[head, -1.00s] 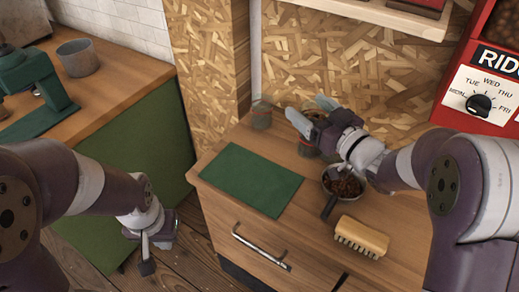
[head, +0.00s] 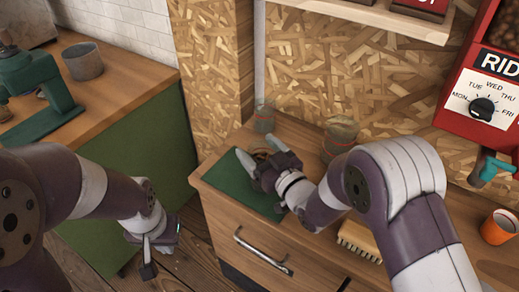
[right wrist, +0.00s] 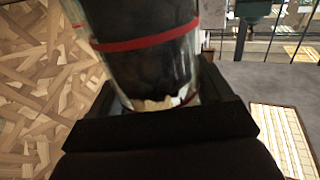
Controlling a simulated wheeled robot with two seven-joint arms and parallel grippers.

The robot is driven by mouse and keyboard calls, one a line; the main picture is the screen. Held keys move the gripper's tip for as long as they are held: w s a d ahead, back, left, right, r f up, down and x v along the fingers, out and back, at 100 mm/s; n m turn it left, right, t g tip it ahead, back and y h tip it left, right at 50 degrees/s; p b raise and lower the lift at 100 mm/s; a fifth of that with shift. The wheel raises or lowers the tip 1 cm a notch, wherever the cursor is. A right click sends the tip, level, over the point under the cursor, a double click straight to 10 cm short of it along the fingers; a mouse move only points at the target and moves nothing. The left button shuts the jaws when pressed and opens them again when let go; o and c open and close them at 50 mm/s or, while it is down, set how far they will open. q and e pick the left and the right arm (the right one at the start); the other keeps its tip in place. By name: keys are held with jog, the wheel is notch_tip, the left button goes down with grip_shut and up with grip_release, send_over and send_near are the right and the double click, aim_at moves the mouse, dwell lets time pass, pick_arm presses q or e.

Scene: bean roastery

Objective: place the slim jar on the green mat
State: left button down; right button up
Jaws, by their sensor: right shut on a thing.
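The slim jar (right wrist: 150,55) is clear glass with dark contents and red bands; it fills the upper middle of the right wrist view between my fingers. My right gripper (head: 262,152) is shut on it. In the head view the gripper is over the green mat (head: 228,177), and only a little of the jar's top shows between the fingers. I cannot tell whether its base touches the mat. The gripper and forearm hide the mat's right part. My left gripper (head: 160,255) hangs open and empty over the floor, left of the counter.
A wider jar (head: 340,136) and a small glass (head: 264,118) stand at the counter's back. An orange cup (head: 499,227) is at far right, below the red dispenser (head: 485,95). The mat's left part is clear.

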jog(key=shift+s+f, duration=0.1)
jog(key=shift+f, duration=0.05)
jog(key=o, duration=1.5)
jog(key=shift+r, duration=0.3)
jog(key=v, duration=1.2)
jog(key=shift+f, duration=0.15)
